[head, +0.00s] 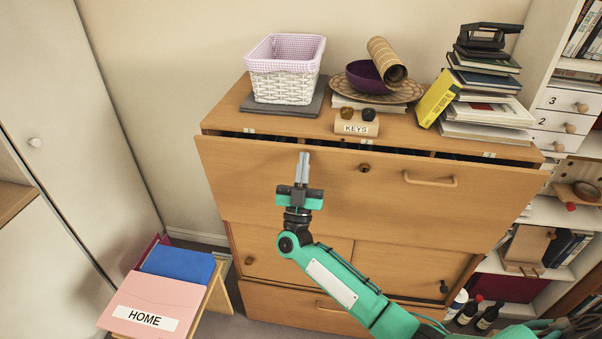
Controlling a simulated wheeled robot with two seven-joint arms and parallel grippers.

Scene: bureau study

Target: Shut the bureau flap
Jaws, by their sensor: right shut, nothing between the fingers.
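The bureau flap (330,195) is a wide wooden panel on the front of the bureau (225,115). It stands nearly upright, its top edge leaning out from the body. A narrow dark gap shows along that edge below the bureau top. The flap has a wooden handle (430,180) at right and a round dark lock or knob (364,168) near the middle. My right gripper (303,155) is shut and empty, its fingers pointing up in front of the flap, left of the knob. I cannot tell whether it touches the flap. My left gripper is out of view.
On the bureau top are a white basket (285,85), a purple bowl (364,78), a KEYS holder (356,128) and a book stack (487,85). A file holder with a HOME folder (145,300) stands low at left. Shelves (560,95) adjoin at right.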

